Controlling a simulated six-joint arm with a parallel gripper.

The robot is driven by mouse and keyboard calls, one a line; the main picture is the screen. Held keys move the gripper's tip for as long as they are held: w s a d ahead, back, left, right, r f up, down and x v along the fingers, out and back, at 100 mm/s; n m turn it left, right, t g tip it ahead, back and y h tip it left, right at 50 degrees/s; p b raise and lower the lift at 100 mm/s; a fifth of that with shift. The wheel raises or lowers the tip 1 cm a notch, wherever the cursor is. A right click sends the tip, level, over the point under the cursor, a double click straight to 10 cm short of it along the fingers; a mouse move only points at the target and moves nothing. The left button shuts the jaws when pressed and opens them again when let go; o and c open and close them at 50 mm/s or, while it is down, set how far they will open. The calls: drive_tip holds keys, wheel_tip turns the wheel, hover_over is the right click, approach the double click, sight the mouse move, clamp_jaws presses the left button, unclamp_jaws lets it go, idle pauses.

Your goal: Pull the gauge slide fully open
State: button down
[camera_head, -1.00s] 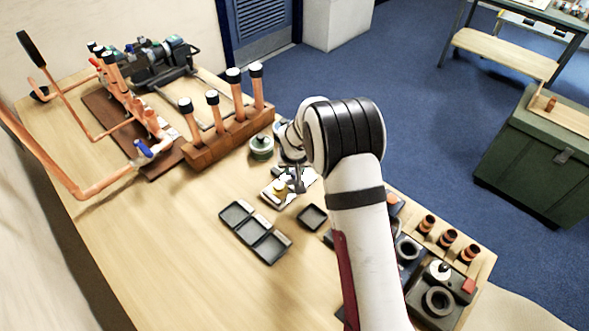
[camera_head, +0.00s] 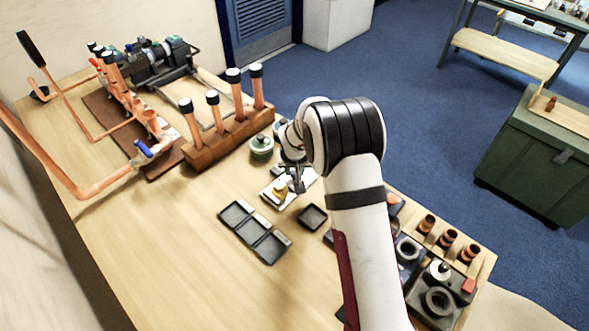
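A small pale plate with a yellow knob-like part (camera_head: 279,190) lies on the bench near the middle; it may be the gauge slide, but I cannot tell for sure. My gripper (camera_head: 297,187) is down at this plate, at the right side of the yellow part. The gripper is small and partly hidden by my own wrist, so I cannot tell whether its fingers are open, shut or touching anything. How far any slide stands open is too small to see.
A black three-part tray (camera_head: 240,214) and a small square dark tray (camera_head: 312,216) lie in front. A wooden rack (camera_head: 205,150) with upright copper tubes and a round green-grey tin (camera_head: 261,146) stand behind. Black fixtures (camera_head: 438,300) sit at right. The bench's left front is clear.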

drive_tip(key=shift+w+d, duration=1)
drive_tip(key=shift+w, duration=0.05)
drive_tip(key=c, duration=0.6)
unclamp_jaws()
drive_tip(key=shift+c, duration=0.2)
drive_tip(key=shift+r, duration=0.1)
drive_tip(key=v, duration=1.5)
drive_tip(key=shift+s+r, duration=0.15)
drive_tip(key=shift+r, duration=0.15)
